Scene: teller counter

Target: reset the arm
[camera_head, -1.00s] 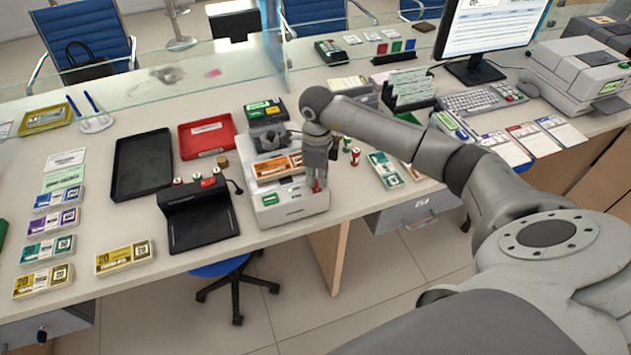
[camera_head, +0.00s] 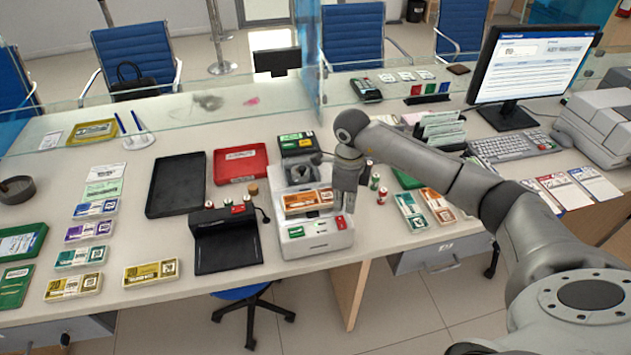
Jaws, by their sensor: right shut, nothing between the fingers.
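My right arm reaches in from the right. Its gripper (camera_head: 346,202) points down over the right side of a light grey counting machine (camera_head: 315,240). It is shut with nothing in it. A small red mark on the machine's front shows just below the fingertips. Whether the fingers touch the machine cannot be told. An orange banded note bundle (camera_head: 307,201) lies on the machine beside the gripper. My left gripper is not in view.
A black device (camera_head: 228,240), black tray (camera_head: 176,185) and red tray (camera_head: 240,164) lie left of the machine. Red and green cylinders (camera_head: 382,196) and note bundles (camera_head: 411,211) lie right. A glass screen (camera_head: 190,100), monitor (camera_head: 533,62) and keyboard (camera_head: 512,146) stand behind.

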